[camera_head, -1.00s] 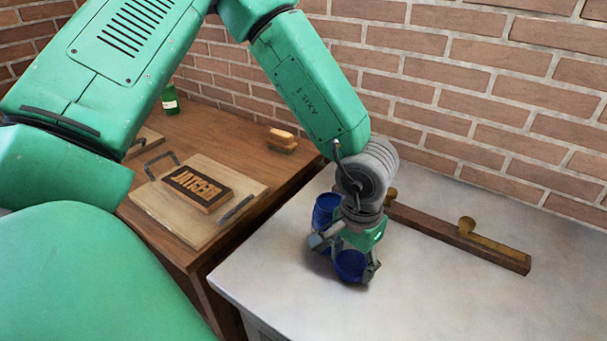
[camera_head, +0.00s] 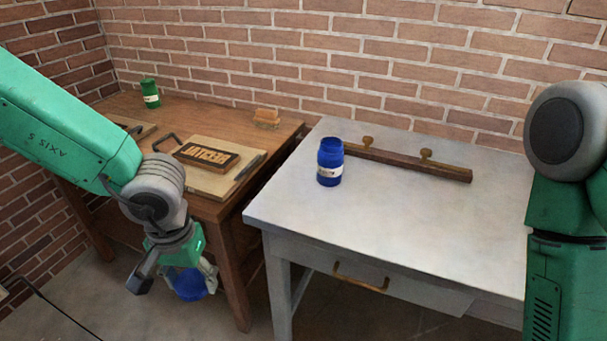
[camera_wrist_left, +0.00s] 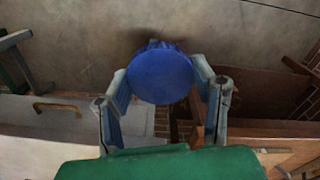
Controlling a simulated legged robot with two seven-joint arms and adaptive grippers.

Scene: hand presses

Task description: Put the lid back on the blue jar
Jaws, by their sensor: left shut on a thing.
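The blue jar (camera_head: 330,162) stands upright on the white table, with a pale label around its body. I cannot make out clearly whether its mouth is open. My left gripper (camera_head: 175,281) is shut on the round blue lid (camera_head: 189,285), low in front of the wooden desk and well to the left of the jar. In the left wrist view, the lid (camera_wrist_left: 160,73) sits between the two fingers (camera_wrist_left: 160,85) with its flat round face showing. My right arm shows at the right edge, but its gripper is out of view.
The white table (camera_head: 400,215) has clear room around the jar. A wooden rail with brass knobs (camera_head: 420,165) lies behind it. The wooden desk (camera_head: 110,105) holds a tray with a lettered block (camera_head: 206,153), a green jar (camera_head: 150,93) and a brush-like block (camera_head: 266,117).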

